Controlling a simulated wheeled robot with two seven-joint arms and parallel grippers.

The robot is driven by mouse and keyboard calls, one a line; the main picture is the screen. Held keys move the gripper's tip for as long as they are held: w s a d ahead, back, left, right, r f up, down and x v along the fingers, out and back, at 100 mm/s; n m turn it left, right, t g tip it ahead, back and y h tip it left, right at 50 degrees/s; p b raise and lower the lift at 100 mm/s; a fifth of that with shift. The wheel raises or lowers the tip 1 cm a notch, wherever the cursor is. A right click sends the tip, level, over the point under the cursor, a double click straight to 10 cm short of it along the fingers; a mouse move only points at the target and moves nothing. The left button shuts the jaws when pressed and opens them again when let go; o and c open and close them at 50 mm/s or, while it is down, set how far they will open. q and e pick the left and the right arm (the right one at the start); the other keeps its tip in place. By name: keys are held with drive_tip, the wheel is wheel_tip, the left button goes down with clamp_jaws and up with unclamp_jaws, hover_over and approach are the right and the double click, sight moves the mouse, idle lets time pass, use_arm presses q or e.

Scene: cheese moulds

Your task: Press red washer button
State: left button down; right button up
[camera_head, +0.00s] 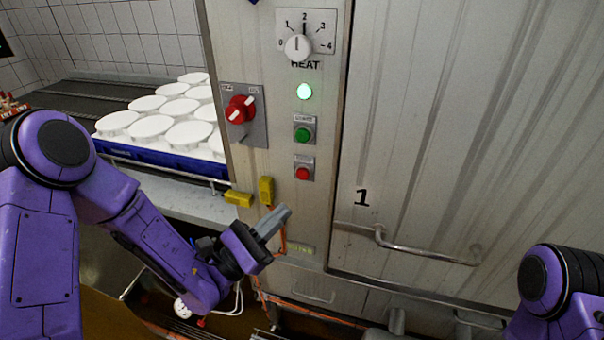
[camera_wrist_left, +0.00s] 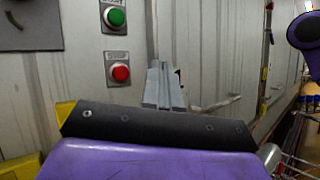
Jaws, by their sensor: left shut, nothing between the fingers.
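The red button (camera_head: 303,173) sits on a small grey plate on the washer's control panel, below a green button (camera_head: 304,134). My left gripper (camera_head: 287,212) is shut and empty. It is below and slightly left of the red button in the head view, apart from it. The shut fingers also show in the left wrist view (camera_wrist_left: 160,68). My right gripper is out of view; only part of my right arm shows.
Yellow connectors (camera_head: 266,190) stick out near the gripper. A bent door handle (camera_head: 420,250) is to the right. A blue crate (camera_head: 170,163) holds white moulds.

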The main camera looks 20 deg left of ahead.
use_arm(q)
drive_tip(key=p, duration=0.2)
approach(303, 174)
drive_tip(key=w+d+r, duration=0.2)
drive_tip(key=d+r, duration=0.1)
drive_tip(key=d, duration=0.1)
drive_tip(key=shift+w+d+r, duration=0.15)
drive_tip(key=shift+r, duration=0.2)
drive_tip(key=shift+w, duration=0.1)
idle(1.4)
drive_tip(key=shift+w, duration=0.3)
drive_tip(key=shift+w, duration=0.45)
idle(0.7)
drive_tip(key=shift+s, duration=0.85)
